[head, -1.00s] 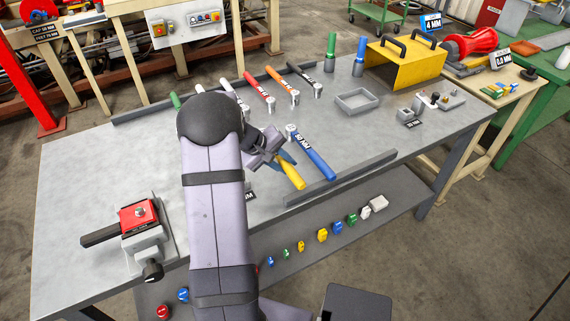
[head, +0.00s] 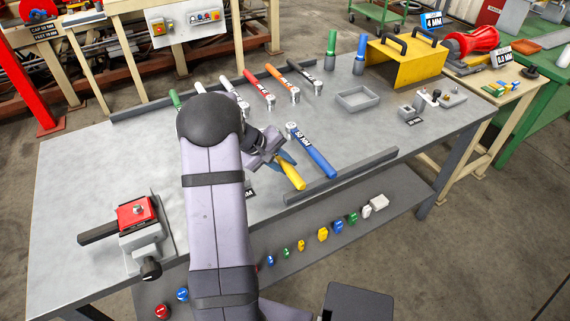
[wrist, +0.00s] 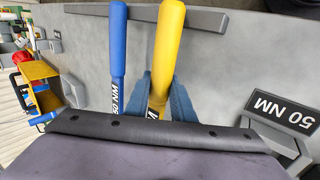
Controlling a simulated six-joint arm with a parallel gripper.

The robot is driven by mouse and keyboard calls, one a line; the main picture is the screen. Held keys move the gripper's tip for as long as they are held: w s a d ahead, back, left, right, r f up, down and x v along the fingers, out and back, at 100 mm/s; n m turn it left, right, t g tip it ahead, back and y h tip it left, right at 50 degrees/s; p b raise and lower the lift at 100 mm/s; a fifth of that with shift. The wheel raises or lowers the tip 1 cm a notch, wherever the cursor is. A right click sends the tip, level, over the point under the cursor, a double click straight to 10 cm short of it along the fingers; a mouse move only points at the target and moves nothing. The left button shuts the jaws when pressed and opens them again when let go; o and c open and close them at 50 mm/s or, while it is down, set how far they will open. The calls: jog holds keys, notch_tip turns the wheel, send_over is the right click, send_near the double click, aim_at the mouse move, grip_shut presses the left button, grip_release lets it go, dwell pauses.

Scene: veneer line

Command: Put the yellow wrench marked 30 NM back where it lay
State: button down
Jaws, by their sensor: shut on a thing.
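The yellow wrench (head: 291,175) is in my gripper (head: 276,154). In the wrist view the yellow handle (wrist: 168,45) stands between the two blue-grey fingers (wrist: 160,98), which are shut on it. Its head and most of its marking are hidden by my wrist. The handle's free end points towards the near grey rail and overlaps it in the wrist view. I cannot tell its height above the bench. A blue wrench marked 50 NM (head: 315,153) lies just right of it in the head view, and left of it in the wrist view (wrist: 118,60).
A 50 NM label plate (wrist: 283,111) is on the bench. Several wrenches, including a red one (head: 257,90), lie along the back rail. The near rail (head: 345,175), a grey tray (head: 358,110) and a red-topped fixture (head: 137,214) surround clear bench.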

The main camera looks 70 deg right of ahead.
jog(key=shift+f+b, duration=0.5)
jog(key=shift+b, duration=0.1)
dwell(0.3)
jog(key=c, duration=1.5)
grip_release()
jog(key=shift+o, duration=0.3)
jog(key=shift+a+f, duration=0.15)
jog(key=shift+f, duration=0.05)
jog(key=shift+r, duration=0.1)
jog(key=shift+r+p, duration=2.7)
jog(key=shift+r, duration=1.4)
